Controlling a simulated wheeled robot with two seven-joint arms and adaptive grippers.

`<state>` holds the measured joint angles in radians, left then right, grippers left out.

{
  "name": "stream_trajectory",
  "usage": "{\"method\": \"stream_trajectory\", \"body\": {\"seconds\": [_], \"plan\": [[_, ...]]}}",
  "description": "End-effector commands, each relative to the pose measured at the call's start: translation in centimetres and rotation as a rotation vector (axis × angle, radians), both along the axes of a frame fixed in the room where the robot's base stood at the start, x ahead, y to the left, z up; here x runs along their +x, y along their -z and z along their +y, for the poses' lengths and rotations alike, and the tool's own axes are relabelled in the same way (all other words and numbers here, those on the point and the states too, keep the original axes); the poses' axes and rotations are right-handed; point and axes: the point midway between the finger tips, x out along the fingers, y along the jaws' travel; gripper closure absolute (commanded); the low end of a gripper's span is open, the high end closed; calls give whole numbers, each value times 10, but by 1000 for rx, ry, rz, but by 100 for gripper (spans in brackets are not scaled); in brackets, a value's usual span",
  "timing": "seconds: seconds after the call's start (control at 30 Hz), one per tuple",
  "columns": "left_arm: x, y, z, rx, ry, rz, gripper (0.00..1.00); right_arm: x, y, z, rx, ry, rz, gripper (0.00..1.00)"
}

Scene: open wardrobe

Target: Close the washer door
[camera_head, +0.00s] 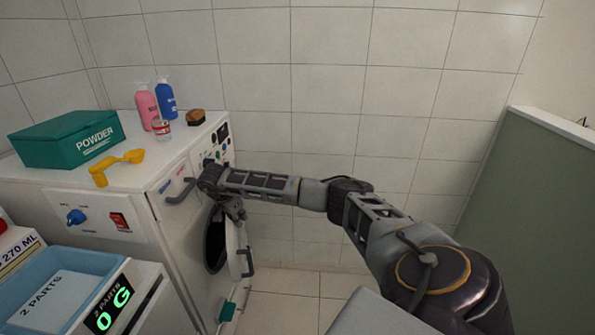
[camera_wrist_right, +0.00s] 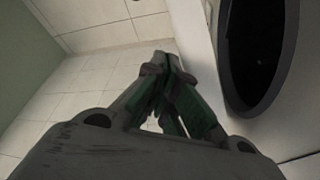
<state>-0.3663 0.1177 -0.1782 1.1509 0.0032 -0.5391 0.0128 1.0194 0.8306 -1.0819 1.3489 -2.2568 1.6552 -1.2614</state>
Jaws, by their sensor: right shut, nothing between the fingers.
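The white washer (camera_head: 180,245) stands at the left in the head view, its front facing right. Its door (camera_head: 233,275), a pale panel with a grey handle (camera_head: 247,262), shows low on that front, beside a dark round area (camera_head: 215,240). The door appears to stand out from the front; how far is hard to tell. My right gripper (camera_head: 237,213) is by the upper part of the door, shut and empty; contact cannot be told. In the right wrist view the shut fingers (camera_wrist_right: 165,62) are left of a dark round area in a pale panel (camera_wrist_right: 205,65). My left gripper is not in view.
A blue tray (camera_head: 45,290) is at lower left. A green partition (camera_head: 535,200) stands right; tiled floor (camera_head: 285,312) is clear.

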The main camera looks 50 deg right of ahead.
Motion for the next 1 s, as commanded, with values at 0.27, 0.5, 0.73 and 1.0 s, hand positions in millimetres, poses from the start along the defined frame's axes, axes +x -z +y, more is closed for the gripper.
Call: {"method": "stream_trajectory", "body": {"seconds": [0.27,0.5,0.73,1.0], "plan": [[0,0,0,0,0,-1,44,0,0,0,0,0,0,100],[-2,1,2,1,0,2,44,0,-4,1,0,0,-1,100],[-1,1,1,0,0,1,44,0,-23,8,0,0,-3,100],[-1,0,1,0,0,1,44,-2,-60,20,0,-1,-3,100]]}}
